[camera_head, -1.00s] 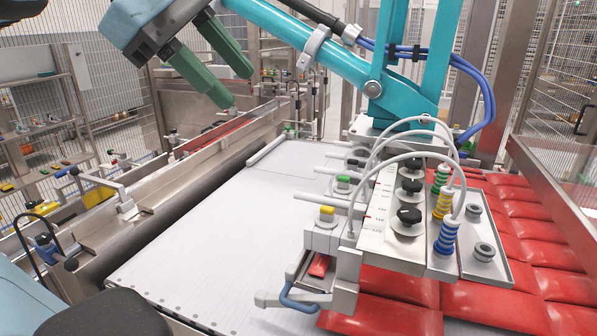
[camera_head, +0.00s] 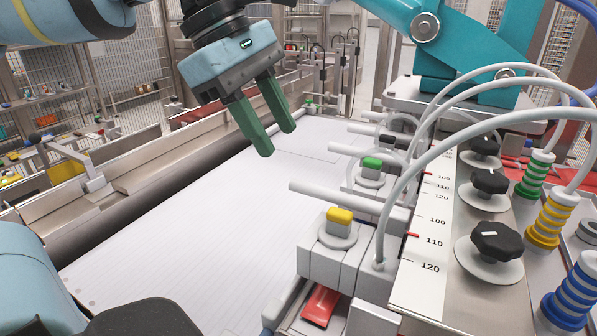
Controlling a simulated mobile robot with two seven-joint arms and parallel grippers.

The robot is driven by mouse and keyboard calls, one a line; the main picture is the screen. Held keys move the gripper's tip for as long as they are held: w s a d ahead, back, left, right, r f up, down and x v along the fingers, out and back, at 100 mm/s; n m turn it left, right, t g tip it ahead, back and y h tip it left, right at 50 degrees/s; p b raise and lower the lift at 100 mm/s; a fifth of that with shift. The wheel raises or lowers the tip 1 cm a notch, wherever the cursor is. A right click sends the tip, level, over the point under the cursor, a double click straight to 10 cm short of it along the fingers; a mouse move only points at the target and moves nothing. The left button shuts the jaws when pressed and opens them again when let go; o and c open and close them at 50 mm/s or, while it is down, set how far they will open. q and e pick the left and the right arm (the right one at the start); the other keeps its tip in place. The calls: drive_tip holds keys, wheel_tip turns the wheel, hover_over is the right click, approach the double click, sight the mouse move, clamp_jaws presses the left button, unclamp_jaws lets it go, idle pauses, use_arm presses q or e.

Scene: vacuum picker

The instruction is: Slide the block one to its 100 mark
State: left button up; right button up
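Grey sliding blocks sit in a row along the tool's scale plate (camera_head: 420,285). The nearest block (camera_head: 318,262) carries a yellow button (camera_head: 340,215), and its red pointer (camera_head: 411,234) is close to 110. A block behind it carries a green button (camera_head: 371,163); its red pointer is near 100. A farther block shows a dark button, partly hidden by hoses. I cannot tell which is block one. My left gripper (camera_head: 276,139) has green fingers, apart and empty, above the white conveyor, left of the blocks and touching none.
Black knobs (camera_head: 497,240) stand on the plate, with coloured suction cups (camera_head: 553,220) to the right. White hoses arch over the blocks, and grey rods (camera_head: 345,207) stick out leftward. The white conveyor (camera_head: 190,240) is clear. A metal rail (camera_head: 130,175) runs along its left.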

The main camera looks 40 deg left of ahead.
sight(302, 182)
use_arm(q)
drive_tip(key=x, duration=0.7)
drive_tip(key=shift+d+f, duration=0.1)
drive_tip(key=shift+f, duration=0.1)
clamp_jaws()
